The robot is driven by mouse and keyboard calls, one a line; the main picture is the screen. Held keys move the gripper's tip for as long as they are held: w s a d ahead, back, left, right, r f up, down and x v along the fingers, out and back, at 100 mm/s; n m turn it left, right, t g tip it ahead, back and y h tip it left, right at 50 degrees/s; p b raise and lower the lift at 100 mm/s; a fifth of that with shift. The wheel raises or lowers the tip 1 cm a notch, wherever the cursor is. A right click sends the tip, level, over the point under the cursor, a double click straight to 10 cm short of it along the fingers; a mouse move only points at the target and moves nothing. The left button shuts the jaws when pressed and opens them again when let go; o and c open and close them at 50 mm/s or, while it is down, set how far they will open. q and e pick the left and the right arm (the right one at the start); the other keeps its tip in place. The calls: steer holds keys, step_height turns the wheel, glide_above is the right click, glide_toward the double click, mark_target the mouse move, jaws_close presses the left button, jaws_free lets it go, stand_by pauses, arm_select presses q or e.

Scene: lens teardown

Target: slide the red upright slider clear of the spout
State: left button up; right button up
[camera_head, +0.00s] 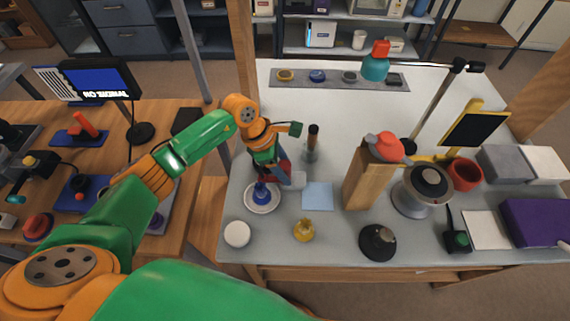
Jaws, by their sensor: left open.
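My left arm reaches over the white table (430,95), and its gripper (271,178) is open and points down at the table's left part. A small red upright piece (284,166) with blue beside it shows right at the gripper; it may be the red slider, and the hand partly covers it. I cannot tell whether the fingers touch it. A blue piece (262,192) stands on a white round dish (263,205) just below the gripper. I cannot make out the spout clearly. My right gripper is not in view.
A white puck (237,234) and a yellow piece (304,230) are in front. A wooden block (362,182) stands further right.

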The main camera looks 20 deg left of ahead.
arm_select(q)
steer(key=shift+w+f, duration=0.1)
steer(key=shift+w, duration=0.05)
steer(key=c, duration=0.6)
jaws_close()
stand_by(0.7)
